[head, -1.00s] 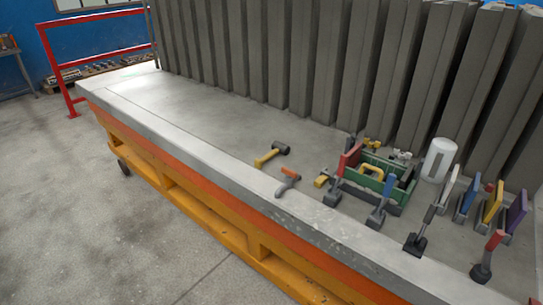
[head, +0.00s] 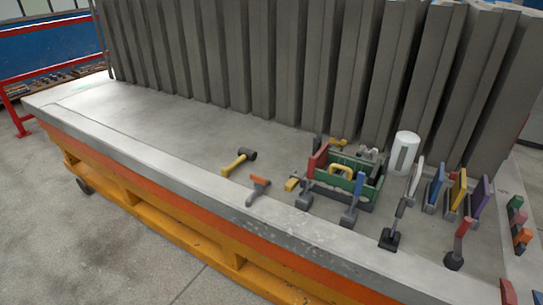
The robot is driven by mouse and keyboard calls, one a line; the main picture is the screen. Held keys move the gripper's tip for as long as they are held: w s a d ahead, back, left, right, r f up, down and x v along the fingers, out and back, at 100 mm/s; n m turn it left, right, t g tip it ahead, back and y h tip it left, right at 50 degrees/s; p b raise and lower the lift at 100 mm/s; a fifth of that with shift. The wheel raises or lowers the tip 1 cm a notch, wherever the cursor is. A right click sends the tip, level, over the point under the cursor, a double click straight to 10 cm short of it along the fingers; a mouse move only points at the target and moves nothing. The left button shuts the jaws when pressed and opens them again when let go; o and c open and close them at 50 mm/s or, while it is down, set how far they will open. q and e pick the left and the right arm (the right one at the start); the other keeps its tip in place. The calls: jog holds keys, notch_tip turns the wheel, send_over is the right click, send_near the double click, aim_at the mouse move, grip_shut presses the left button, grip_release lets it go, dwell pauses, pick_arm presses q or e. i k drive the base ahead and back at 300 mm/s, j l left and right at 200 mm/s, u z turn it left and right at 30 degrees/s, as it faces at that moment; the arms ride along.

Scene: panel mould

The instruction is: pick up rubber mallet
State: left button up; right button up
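A mallet (head: 239,161) with a yellow handle and a dark head lies on the grey slab, left of the green tool crate. It lies flat, with its head toward the back right. A tool with an orange grip and a grey end (head: 257,190) lies just in front and to the right of it, apart from it. Neither of my grippers shows in the head view.
The slab (head: 150,125) rests on an orange and yellow frame. Dark upright panels line its back. A green tool crate (head: 362,193), a white cylinder (head: 403,153) and several coloured hand tools crowd the right. The slab's left part is clear.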

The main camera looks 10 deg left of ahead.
aim_at(243, 154)
jog(key=i+j+z, duration=0.2)
jog(key=j, duration=0.2)
jog(key=i+j+z, duration=0.15)
jog(key=j, duration=0.25)
jog(key=j+z, duration=0.2)
jog(key=j, duration=0.2)
jog(key=i+j+z, duration=0.2)
jog(key=j, duration=0.25)
jog(key=k, duration=0.1)
